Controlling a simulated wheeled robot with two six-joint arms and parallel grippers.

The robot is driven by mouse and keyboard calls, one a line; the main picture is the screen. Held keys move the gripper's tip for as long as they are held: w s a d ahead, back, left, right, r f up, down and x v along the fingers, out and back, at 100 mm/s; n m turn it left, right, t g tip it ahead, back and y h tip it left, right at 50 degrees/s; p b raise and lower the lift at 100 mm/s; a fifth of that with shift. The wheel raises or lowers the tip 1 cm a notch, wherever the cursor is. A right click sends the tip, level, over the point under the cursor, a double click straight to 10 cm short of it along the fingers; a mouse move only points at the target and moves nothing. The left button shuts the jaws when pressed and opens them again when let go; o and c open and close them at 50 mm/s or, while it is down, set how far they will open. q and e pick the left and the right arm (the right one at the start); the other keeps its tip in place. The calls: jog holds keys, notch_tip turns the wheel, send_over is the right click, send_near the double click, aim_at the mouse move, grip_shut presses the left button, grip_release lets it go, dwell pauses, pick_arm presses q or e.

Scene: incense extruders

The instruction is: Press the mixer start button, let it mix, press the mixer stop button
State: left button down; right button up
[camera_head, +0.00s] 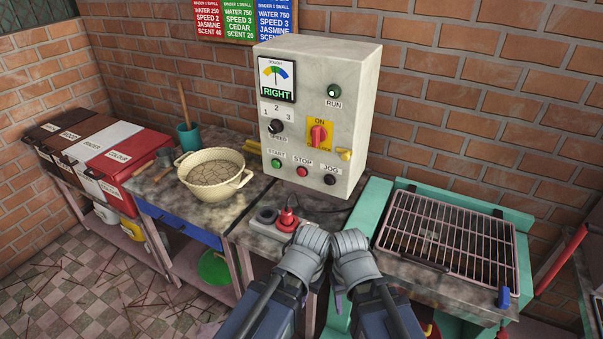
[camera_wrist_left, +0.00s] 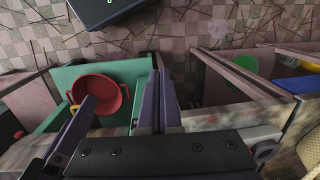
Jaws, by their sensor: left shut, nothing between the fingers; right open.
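The pale control box (camera_head: 313,115) stands on the bench against the brick wall. Its front has a green START button (camera_head: 276,163), a red STOP button (camera_head: 302,171) to its right, and a black JOG button. A red ON switch (camera_head: 318,135) sits on a yellow plate. Its dial reads RIGHT; I cannot tell whether the RUN lamp (camera_head: 334,91) is lit. My left gripper (camera_head: 308,244) and right gripper (camera_head: 350,246) are side by side below the box, apart from the buttons. The left fingers are shut and empty in the left wrist view (camera_wrist_left: 158,98). The right is open.
A cream pot (camera_head: 212,184) of brownish mix stands left of the box. A power socket with a red plug (camera_head: 286,220) is just beyond my left gripper. A wire rack (camera_head: 450,238) lies to the right. Labelled bins (camera_head: 101,152) stand at the far left.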

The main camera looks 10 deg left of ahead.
aim_at(301, 172)
dwell(0.3)
pick_arm(q)
jog(key=w+a+n+t+y+b, duration=0.2)
jog(key=w+a+t+b, duration=0.15)
jog(key=w, duration=0.45)
jog(key=w+a+n+t+y+b, duration=0.1)
jog(key=w+a+t+y+b, duration=0.15)
jog(key=w+a, duration=0.35)
jog(key=shift+w+d+r+m+t+y+b, duration=0.25)
jog(key=shift+w+r+t+b, duration=0.3)
jog(key=shift+w+r+t, duration=1.3)
jog(key=shift+w+d+r+m+t+y+b, duration=0.25)
jog(key=shift+w+r+t+b, duration=0.3)
jog(key=shift+w+r+t, duration=1.35)
jog(key=shift+w+d+r+m+t+y+b, duration=0.25)
jog(key=shift+w+r+t+b, duration=0.5)
jog(key=shift+w, duration=2)
jog(key=shift+a+r, duration=0.15)
jog(key=shift+r, duration=0.05)
jog(key=w+d, duration=0.3)
jog(key=w, duration=0.5)
jog(key=shift+w, duration=0.15)
jog(key=shift+w, duration=0.1)
